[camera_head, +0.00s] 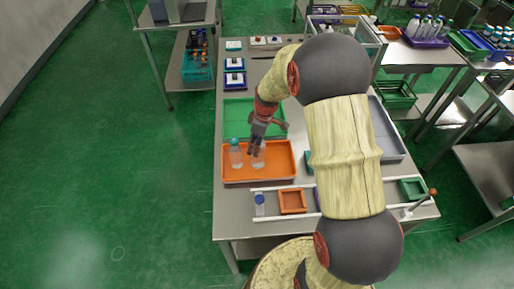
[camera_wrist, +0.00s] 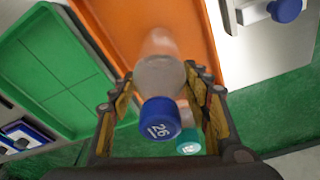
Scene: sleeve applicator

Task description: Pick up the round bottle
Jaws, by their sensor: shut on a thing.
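A clear bottle with a blue cap marked 26 (camera_wrist: 160,118) is between my gripper's two fingers in the wrist view. My gripper (camera_wrist: 165,84) is shut on this bottle. In the head view my gripper (camera_head: 257,148) points down over the orange tray (camera_head: 283,174), and the held bottle's clear body (camera_head: 258,161) shows below the fingers. I cannot tell whether its base touches the tray. A second clear bottle with a teal cap (camera_head: 236,155) stands in the tray just left of it. Its teal cap shows in the wrist view (camera_wrist: 188,141), close to the right finger.
A green tray (camera_head: 238,107) lies behind the orange tray, and a grey tray (camera_head: 388,130) is at right, partly behind my arm. In front, a white rail holds a blue-capped vial (camera_head: 260,204) and a small orange box (camera_head: 292,201). The floor left of the table is clear.

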